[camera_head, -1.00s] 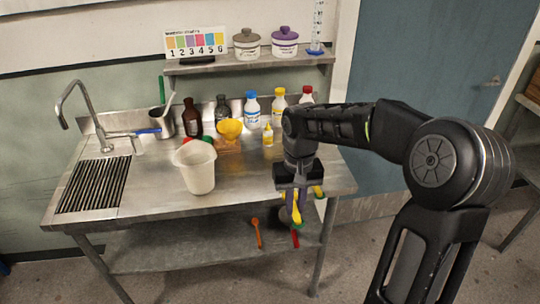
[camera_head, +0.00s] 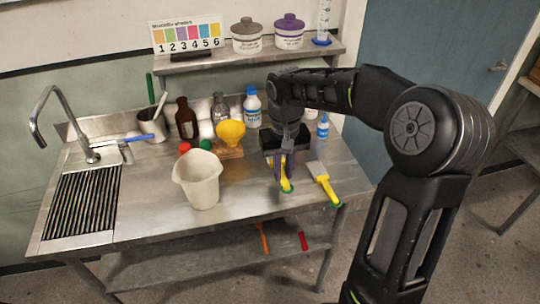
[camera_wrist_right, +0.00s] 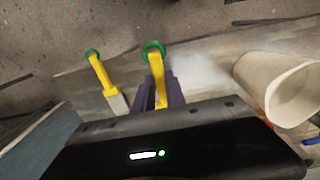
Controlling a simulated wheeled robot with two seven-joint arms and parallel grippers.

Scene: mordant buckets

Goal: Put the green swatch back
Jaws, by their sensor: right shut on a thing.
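The white swatch chart (camera_head: 187,47) leans at the left of the wall shelf, numbered 1 to 6. A green swatch (camera_head: 171,35) shows on it above number 2. I see no loose green swatch. My right gripper (camera_head: 284,178) is low over the right part of the steel table, shut on a yellow-handled tool (camera_head: 287,186) with a green end. In the right wrist view the yellow handle (camera_wrist_right: 157,73) stands between the fingers (camera_wrist_right: 158,93); its other end is hidden. Whether it touches the table is unclear. My left gripper is not in view.
A similar yellow-handled scraper (camera_head: 327,187) lies right of the gripper. A cream pitcher (camera_head: 198,182) stands to its left, with a yellow funnel (camera_head: 230,132) and bottles behind. Two lidded jars (camera_head: 247,37) stand on the shelf (camera_head: 240,56). The sink (camera_head: 85,200) is at left.

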